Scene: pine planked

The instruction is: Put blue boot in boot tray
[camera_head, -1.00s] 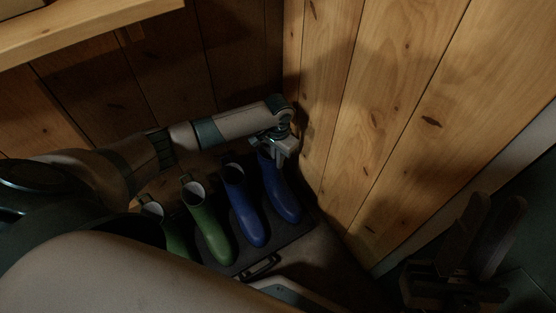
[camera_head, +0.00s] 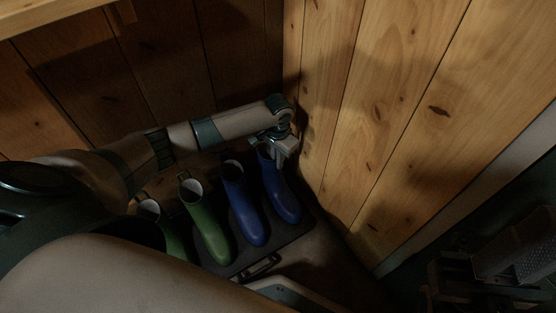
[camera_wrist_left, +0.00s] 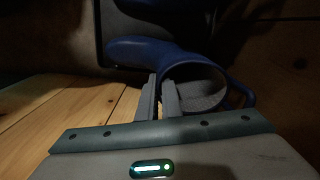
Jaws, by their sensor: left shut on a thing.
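Two blue boots stand side by side on the dark boot tray (camera_head: 285,238) in the head view. My left gripper (camera_head: 281,160) is shut on the rim of the right-hand blue boot (camera_head: 282,197), which is upright beside the wooden wall. This boot seems to rest on the tray, but its sole is hidden. The other blue boot (camera_head: 243,207) stands just to its left. In the left wrist view, my left gripper (camera_wrist_left: 160,82) has its fingers pinched on the rim of the held blue boot (camera_wrist_left: 150,50).
Two green boots, one in front (camera_head: 207,225) and one partly hidden (camera_head: 172,240), stand left of the blue ones. Plank walls (camera_head: 385,120) close in behind and right of the tray. A wooden shelf (camera_head: 50,30) crosses the upper left.

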